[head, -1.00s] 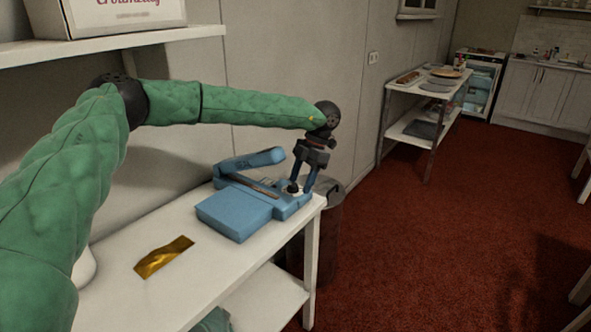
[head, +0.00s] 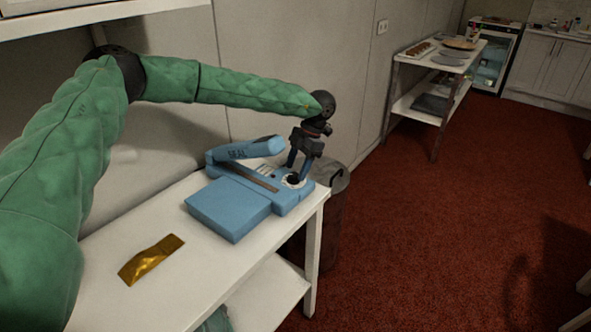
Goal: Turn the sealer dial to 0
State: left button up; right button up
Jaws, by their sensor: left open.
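The blue sealer (head: 230,207) stands on the white table, with its lever arm (head: 243,149) marked "SEAL" raised at the back. The sealer dial (head: 293,180) is a small dark knob on a pale round plate at the sealer's right end. Its pointer and numbers are too small to read. My left gripper (head: 298,171) points down over the dial, with its open fingers around or just above the knob; I cannot tell whether they touch it. My right gripper is not in view.
A gold packet (head: 151,260) lies on the white table (head: 210,270) in front of the sealer. A grey bin (head: 333,215) stands beside the table's right end. A second table (head: 424,70) with trays stands farther back. Red floor is free on the right.

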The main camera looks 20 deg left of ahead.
pick_arm(q)
jog(key=shift+x, duration=0.95)
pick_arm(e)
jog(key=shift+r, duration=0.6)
pick_arm(q)
jog(key=shift+r, duration=0.1)
jog(key=c, duration=1)
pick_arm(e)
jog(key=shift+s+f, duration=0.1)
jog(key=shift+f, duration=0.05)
